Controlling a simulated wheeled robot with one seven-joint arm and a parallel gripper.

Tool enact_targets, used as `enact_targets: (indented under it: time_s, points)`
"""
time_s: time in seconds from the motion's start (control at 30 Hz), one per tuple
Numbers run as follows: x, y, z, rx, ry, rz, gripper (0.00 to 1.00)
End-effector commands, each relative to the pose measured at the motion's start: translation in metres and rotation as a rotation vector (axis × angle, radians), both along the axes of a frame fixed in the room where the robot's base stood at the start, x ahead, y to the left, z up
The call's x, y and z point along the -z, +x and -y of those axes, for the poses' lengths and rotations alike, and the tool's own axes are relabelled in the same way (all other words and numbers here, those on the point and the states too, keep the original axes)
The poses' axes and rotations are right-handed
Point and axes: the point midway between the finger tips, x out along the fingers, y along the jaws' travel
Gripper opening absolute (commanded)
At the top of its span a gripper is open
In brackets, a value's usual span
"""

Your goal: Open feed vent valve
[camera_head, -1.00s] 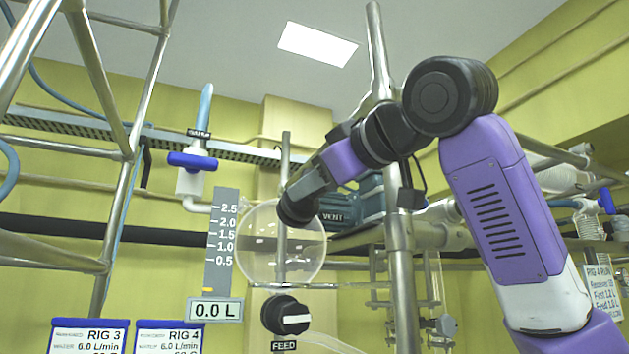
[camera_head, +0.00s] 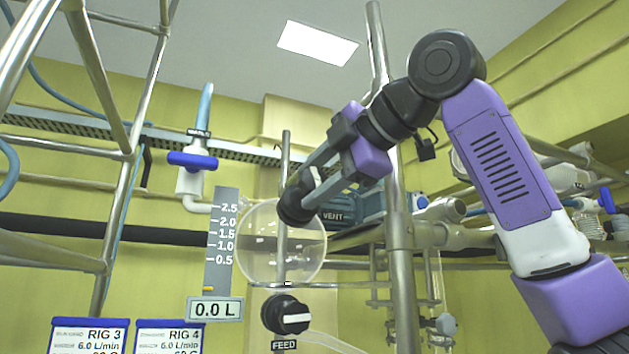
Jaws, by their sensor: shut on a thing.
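The feed vent valve is a black round knob (camera_head: 295,204) in front of the upper right of a clear round glass vessel (camera_head: 257,255). A "VENT" label (camera_head: 333,216) sits just right of it. My gripper (camera_head: 308,184) reaches down to the knob from the upper right, with its two long grey fingers on either side of the knob's grip. It is shut on this knob. The fingers hide part of the knob's face, so its exact setting is hard to read.
A second black knob (camera_head: 287,314) labelled "FEED" is below the vessel, its white bar about level. A gauge scale (camera_head: 222,238) and a "0.0 L" display (camera_head: 215,309) stand to the left. A blue-handled valve (camera_head: 192,161) is farther left. A steel post (camera_head: 398,230) stands close to my arm.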

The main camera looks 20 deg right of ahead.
Motion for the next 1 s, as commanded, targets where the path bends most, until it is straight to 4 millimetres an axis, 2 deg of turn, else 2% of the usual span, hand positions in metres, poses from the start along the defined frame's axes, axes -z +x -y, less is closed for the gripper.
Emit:
enact_targets:
  time_s: [1.0]
  points:
    - [0.0012,-0.0004,-0.0005,-0.269,-0.923,-0.002,0.04]
